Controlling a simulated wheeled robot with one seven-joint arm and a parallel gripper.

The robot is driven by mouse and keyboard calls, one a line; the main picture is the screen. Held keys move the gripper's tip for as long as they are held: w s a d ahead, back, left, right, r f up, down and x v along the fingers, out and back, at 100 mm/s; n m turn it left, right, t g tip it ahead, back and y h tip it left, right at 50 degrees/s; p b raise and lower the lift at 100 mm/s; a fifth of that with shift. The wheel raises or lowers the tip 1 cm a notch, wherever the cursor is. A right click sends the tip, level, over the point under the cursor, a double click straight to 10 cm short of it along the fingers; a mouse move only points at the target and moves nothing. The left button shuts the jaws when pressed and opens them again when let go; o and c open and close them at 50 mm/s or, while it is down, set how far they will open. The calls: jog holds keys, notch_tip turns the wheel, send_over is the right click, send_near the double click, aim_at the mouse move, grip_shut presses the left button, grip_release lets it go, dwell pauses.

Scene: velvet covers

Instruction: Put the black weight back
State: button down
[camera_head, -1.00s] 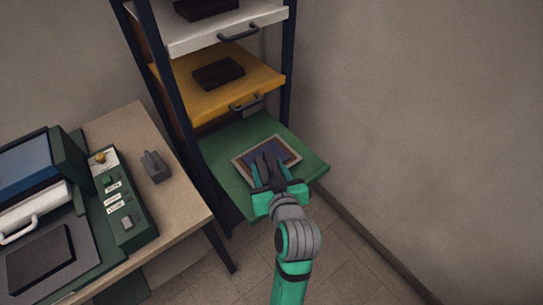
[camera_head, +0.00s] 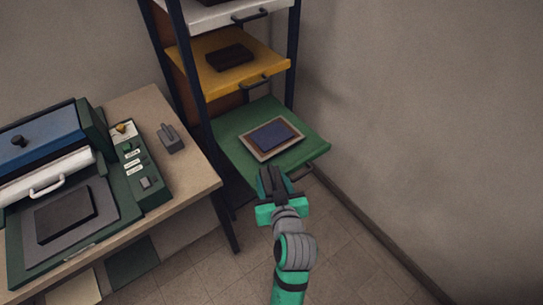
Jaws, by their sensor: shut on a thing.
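A similar dark block (camera_head: 229,57) lies on the yellow shelf (camera_head: 268,66) above.
A white shelf (camera_head: 225,14) is higher up. A wooden table (camera_head: 190,185) at left carries a green press (camera_head: 45,160) with a black plate, and a small grey holder (camera_head: 170,138). Dark rack posts stand beside the shelves. The floor at front right is clear.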

notch_tip(320, 180, down, 30)
jog(key=m+h, duration=0.2)
jog(key=shift+s+r+h, duration=0.15)
jog(key=shift+s+h, duration=0.25)
jog(key=shift+s, duration=0.05)
